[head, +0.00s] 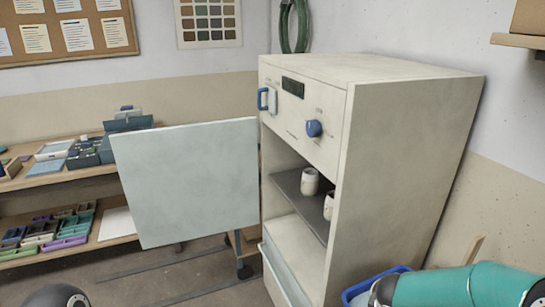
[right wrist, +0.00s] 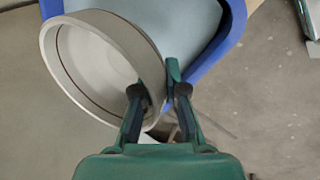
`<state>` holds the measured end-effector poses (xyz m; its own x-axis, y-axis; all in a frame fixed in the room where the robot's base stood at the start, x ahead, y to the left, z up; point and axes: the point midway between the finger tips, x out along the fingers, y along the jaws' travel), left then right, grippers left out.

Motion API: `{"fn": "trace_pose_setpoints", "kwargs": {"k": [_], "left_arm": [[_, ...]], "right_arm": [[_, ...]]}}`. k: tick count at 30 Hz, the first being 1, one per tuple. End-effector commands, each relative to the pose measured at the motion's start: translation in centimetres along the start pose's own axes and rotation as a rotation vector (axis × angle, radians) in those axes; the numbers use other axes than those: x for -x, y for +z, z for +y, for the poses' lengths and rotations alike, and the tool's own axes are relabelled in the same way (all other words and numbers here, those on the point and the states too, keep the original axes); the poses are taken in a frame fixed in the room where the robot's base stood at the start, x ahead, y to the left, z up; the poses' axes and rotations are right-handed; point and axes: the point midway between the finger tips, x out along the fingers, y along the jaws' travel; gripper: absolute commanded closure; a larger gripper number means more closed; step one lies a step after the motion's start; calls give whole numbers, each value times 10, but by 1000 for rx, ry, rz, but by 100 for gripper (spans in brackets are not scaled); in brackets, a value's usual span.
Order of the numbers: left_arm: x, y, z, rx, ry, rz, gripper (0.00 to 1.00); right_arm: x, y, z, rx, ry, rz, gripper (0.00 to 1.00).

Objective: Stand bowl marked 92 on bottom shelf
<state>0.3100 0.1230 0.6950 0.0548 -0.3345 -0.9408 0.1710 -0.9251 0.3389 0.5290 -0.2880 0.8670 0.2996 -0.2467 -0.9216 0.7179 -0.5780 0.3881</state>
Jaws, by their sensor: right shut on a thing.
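In the right wrist view a pale bowl (right wrist: 95,58) with a dark line inside its rim is held tilted, its mouth facing the camera. My right gripper (right wrist: 157,88) is shut on its rim at the lower right. No number shows on the visible part of the bowl. A blue-rimmed bucket (right wrist: 232,30) is behind and below it; a blue bucket (head: 375,280) also shows in the head view. The open cabinet (head: 405,150) has a dark upper shelf (head: 288,186) and a pale bottom shelf (head: 290,232).
Two cups (head: 310,182) stand on the dark shelf. The cabinet door (head: 190,182) hangs open to the left. Wooden racks (head: 100,205) with trays and boxes stand at the far left. The visible part of the bottom shelf is clear.

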Motion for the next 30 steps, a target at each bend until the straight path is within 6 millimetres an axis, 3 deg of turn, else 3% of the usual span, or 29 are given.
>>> {"fn": "trace_pose_setpoints", "kwargs": {"k": [9, 15, 30], "left_arm": [[0, 0, 0, 0, 0, 0, 60], [0, 0, 0, 0, 0, 0, 60], [0, 0, 0, 0, 0, 0, 60]], "right_arm": [[14, -40, -55, -546, 0, -230, 100], [23, -51, -72, -774, -1, -323, 100], [26, -52, -75, -824, -2, -343, 100]]}}
